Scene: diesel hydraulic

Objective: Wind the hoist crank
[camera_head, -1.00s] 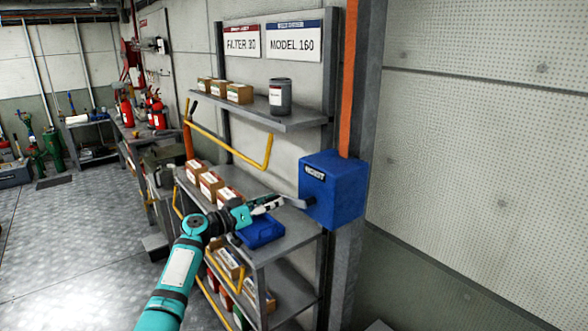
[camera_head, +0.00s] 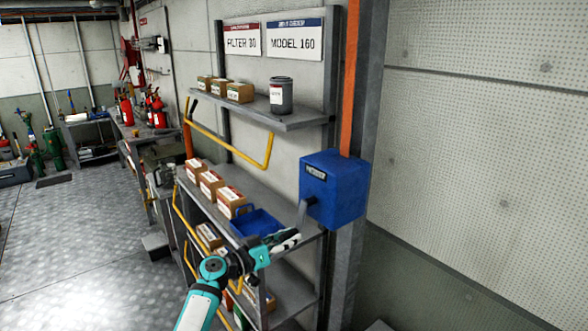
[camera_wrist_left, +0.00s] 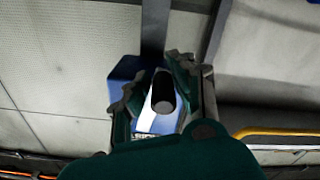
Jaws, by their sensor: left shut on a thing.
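The hoist is a blue box (camera_head: 336,190) fixed to the grey post at the right end of the shelving. My left gripper (camera_head: 292,238) is at the lower end of the crank, left of and below the box. In the left wrist view the dark round crank handle (camera_wrist_left: 163,93) sits between the two fingers, with the blue box (camera_wrist_left: 125,75) behind it. The gripper is shut on this handle. My right gripper is not in view.
The metal shelving (camera_head: 290,122) stands close beside the left arm, with small boxes, a grey can (camera_head: 281,95) and a blue tray (camera_head: 256,224). A yellow rail (camera_head: 230,148) runs along its front. The floor (camera_head: 85,240) at left is open.

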